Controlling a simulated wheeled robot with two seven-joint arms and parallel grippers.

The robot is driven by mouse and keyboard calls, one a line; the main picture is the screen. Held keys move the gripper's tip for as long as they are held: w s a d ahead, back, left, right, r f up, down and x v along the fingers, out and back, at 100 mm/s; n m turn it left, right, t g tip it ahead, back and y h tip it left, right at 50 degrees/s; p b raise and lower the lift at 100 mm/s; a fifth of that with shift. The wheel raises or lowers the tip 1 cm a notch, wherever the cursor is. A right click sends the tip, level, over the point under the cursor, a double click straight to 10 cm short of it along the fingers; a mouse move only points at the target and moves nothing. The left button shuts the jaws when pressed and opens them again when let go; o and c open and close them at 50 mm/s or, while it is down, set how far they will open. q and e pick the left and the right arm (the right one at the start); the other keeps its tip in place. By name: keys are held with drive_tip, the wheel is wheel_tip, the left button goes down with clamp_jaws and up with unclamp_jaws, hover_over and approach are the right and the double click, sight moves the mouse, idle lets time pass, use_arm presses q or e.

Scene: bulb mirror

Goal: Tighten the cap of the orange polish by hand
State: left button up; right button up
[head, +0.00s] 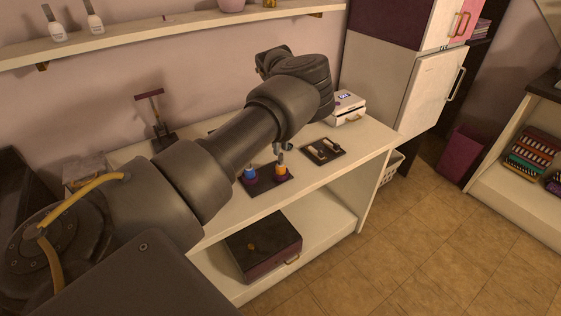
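The orange polish (281,171) stands upright on a small dark tray (268,185) on the white counter. A blue polish (250,172) stands to its left on the same tray. My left gripper (283,152) is small and mostly hidden by my own arm. It is right above the orange polish, at its cap. I cannot tell cap from fingertips here, nor whether the fingers close on it. My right gripper is not in view.
A dark tray with small pieces (323,151) lies right of the polishes, with a white device (346,107) behind it. A dark stand (157,120) is at the back left. A dark box (263,247) sits on the lower shelf. The counter's front right is clear.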

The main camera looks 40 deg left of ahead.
use_arm(q)
drive_tip(key=n, duration=0.8)
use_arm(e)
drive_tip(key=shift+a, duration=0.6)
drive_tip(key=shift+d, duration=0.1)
